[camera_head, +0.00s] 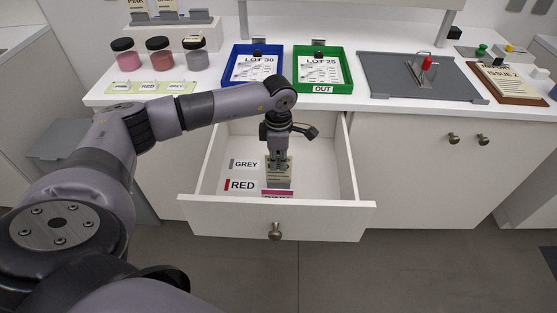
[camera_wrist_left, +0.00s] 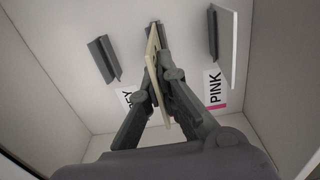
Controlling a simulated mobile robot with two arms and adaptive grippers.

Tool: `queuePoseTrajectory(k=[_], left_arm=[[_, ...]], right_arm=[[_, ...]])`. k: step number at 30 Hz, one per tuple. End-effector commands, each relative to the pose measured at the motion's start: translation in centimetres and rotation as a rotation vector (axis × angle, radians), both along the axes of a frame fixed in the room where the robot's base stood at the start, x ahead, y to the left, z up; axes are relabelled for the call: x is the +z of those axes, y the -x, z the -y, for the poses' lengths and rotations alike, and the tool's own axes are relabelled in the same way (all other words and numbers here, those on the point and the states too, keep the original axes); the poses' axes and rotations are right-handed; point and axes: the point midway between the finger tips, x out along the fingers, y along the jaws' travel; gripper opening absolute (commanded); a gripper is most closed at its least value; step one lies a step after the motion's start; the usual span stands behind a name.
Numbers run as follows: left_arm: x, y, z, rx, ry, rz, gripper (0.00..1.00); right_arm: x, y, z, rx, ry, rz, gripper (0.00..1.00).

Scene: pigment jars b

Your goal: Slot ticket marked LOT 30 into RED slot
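My left gripper (camera_head: 279,164) points down inside the open drawer (camera_head: 330,165). In the left wrist view, my left gripper (camera_wrist_left: 160,80) is shut on a thin cream ticket (camera_wrist_left: 153,62). The ticket is near edge-on, slightly tilted, and its marking cannot be read. Its far end is at the middle grey slot holder (camera_wrist_left: 166,38), between the GREY label (camera_wrist_left: 127,98) and the PINK label (camera_wrist_left: 214,90); how deep it sits cannot be told. The RED label (camera_head: 240,185) shows on the drawer floor in the head view. My right gripper is not in view.
A blue tray (camera_head: 229,78) holds a LOT 30 sheet; a green tray (camera_head: 352,78) holds a LOT 25 sheet. Pigment jars (camera_head: 158,55) stand left on the counter. A grey board (camera_head: 395,80) and clipboard (camera_head: 510,85) lie right. Drawer walls surround the gripper.

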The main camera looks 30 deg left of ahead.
Motion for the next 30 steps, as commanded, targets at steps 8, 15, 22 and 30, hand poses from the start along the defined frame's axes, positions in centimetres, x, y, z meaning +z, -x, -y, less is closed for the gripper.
queuePoseTrajectory(k=[8, 15, 22, 30], left_arm=[[-1.0, 0.0, 0.0, 0.000, 0.000, 0.000, 0.00], [-1.7, 0.0, 0.0, 0.000, 0.000, 0.000, 0.00], [-2.1, 0.0, 0.0, 0.000, 0.000, 0.000, 0.00], [-2.1, 0.0, 0.0, 0.000, 0.000, 0.000, 0.00]], right_arm=[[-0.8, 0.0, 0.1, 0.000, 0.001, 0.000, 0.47], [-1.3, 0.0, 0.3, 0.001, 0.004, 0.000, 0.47], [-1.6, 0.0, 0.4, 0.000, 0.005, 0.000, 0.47], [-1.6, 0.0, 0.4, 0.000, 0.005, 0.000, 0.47]])
